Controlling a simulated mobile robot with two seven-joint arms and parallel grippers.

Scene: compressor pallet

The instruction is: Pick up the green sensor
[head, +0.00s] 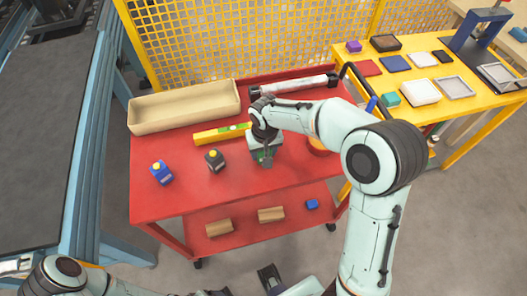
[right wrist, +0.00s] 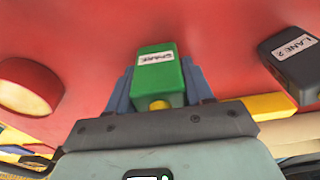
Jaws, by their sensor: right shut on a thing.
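The green sensor (right wrist: 157,64) has a "SPARE" label and a yellow round end, as seen in the right wrist view. My right gripper (right wrist: 160,92) is shut on it, with one finger on each side. In the head view my right gripper (head: 264,156) is low over the middle of the red cart top (head: 180,201). The gripper and wrist hide most of the sensor there. I cannot tell whether the sensor still touches the cart. Part of my left arm (head: 60,275) shows at the lower left; its gripper is not clear.
A dark sensor (head: 215,160), labelled "LANE 2" in the wrist view (right wrist: 296,66), and a blue sensor (head: 161,173) stand to the left. A yellow level (head: 208,136), beige tray (head: 184,126) and pale tube (head: 293,87) lie behind. An orange round thing (head: 318,148) is to the right.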

